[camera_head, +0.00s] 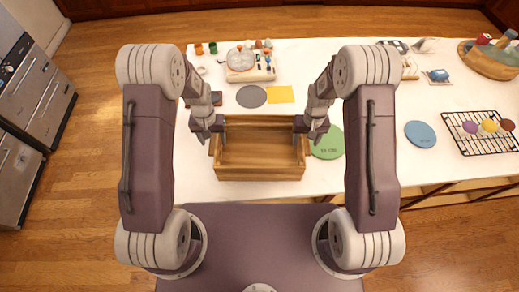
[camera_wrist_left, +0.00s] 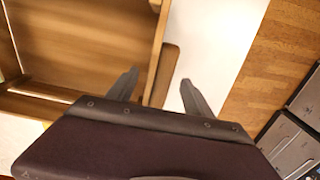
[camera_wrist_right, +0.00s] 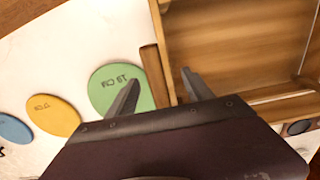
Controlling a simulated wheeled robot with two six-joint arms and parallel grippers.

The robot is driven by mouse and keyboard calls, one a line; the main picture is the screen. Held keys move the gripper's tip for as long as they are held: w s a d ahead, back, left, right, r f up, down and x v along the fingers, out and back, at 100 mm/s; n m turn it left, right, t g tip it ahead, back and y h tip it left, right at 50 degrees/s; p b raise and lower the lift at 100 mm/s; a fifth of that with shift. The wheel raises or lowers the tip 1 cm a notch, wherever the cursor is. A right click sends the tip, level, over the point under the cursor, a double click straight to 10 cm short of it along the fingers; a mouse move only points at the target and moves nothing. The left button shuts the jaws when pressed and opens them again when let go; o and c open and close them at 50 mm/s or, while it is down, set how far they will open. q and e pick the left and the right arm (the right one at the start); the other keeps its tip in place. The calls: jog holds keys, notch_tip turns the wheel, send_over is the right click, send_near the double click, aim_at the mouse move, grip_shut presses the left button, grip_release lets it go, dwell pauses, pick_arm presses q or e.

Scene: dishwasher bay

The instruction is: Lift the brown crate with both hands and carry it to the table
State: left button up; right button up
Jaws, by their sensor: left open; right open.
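The brown wooden crate (camera_head: 260,173) stands on the white table (camera_head: 190,172), open at the top, and looks empty. My left gripper (camera_head: 217,136) is at its left side and my right gripper (camera_head: 303,136) at its right side. In the left wrist view the crate's side handle (camera_wrist_left: 167,67) lies between the two open fingers (camera_wrist_left: 160,92). In the right wrist view the other handle (camera_wrist_right: 152,70) lies between the open fingers (camera_wrist_right: 158,92). Neither gripper is closed on its handle. I cannot tell how deep the fingers reach.
A green disc (camera_head: 328,142) lies close by the crate's right side. A grey disc (camera_head: 251,96) and a yellow sheet (camera_head: 280,94) lie behind it. A blue disc (camera_head: 420,134) and a black rack (camera_head: 480,131) are further right. Wooden floor (camera_head: 110,75) is free at left.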

pick_arm(q)
jog(key=shift+f, duration=0.15)
pick_arm(e)
jog(key=shift+f, duration=0.15)
pick_arm(q)
jog(key=shift+w+f, duration=0.1)
jog(key=shift+w, duration=0.1)
jog(key=shift+c, duration=0.3)
pick_arm(e)
jog(key=shift+w+f, duration=0.1)
jog(key=shift+w, duration=0.1)
jog(key=shift+c, duration=0.3)
pick_arm(q)
grip_shut()
pick_arm(e)
grip_shut()
